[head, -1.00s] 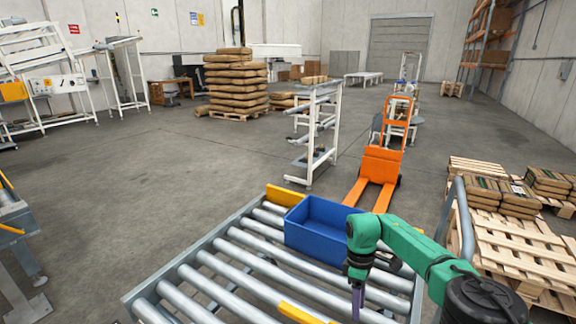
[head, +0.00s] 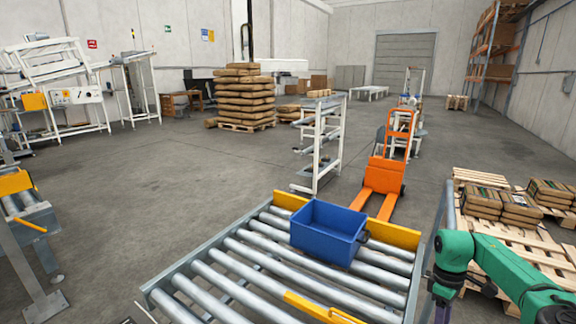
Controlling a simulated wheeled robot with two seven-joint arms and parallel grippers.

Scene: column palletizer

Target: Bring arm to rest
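My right arm (head: 500,262) is green and comes in from the lower right. Its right gripper (head: 441,312) points down at the bottom edge of the head view, beside the right side of the roller conveyor. The fingers are mostly cut off by the frame, so their opening cannot be seen. My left gripper does not show. A blue bin (head: 327,232) sits on the rollers near the conveyor's far end, apart from the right gripper. Its visible inside looks empty.
The roller conveyor (head: 214,258) has yellow end stops (head: 398,234). An orange pallet jack (head: 384,176) stands behind it. Wooden pallets (head: 482,176) with brown sacks (head: 520,209) are at the right. A white rack (head: 318,150) stands behind the bin. Open floor lies to the left.

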